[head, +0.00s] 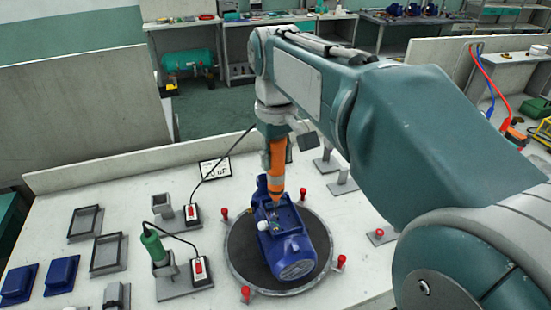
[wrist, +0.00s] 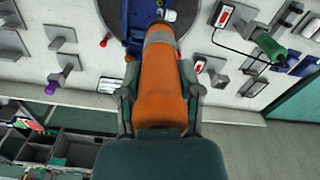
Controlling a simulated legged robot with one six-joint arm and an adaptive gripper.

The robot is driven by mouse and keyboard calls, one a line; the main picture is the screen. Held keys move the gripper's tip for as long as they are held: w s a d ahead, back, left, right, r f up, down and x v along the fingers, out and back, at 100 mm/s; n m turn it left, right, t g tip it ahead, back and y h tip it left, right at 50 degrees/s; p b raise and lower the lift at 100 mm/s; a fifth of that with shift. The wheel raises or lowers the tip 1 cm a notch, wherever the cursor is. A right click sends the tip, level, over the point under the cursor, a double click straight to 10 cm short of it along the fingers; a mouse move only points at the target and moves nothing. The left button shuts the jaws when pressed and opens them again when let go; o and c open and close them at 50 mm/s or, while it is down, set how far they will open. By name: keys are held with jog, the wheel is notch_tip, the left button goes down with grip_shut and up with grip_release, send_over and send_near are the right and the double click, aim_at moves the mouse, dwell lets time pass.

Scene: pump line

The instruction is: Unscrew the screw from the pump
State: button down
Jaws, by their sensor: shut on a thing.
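The blue pump (head: 293,247) lies on a round dark turntable (head: 243,260) on the white bench. My gripper (head: 275,133) is above the pump's far end, pointing down. It is shut on an orange screwdriver (head: 277,160), held roughly upright. The tool's lower end reaches the top of the pump; I cannot tell whether it touches a screw. In the wrist view, the fingers of my gripper (wrist: 160,92) clasp both sides of the orange screwdriver (wrist: 160,75), with part of the blue pump (wrist: 133,20) beyond its tip. The screw itself is too small or hidden.
Red pegs (head: 245,293) stand around the turntable. A green-handled tool (head: 153,243) stands in a holder at left, with red-switch boxes (head: 199,269) and black cables nearby. Grey trays (head: 108,253) and blue parts (head: 62,274) lie farther left. A low wall (head: 120,165) backs the bench.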

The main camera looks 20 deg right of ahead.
jog(key=shift+r, duration=1)
jog(key=shift+f, duration=0.1)
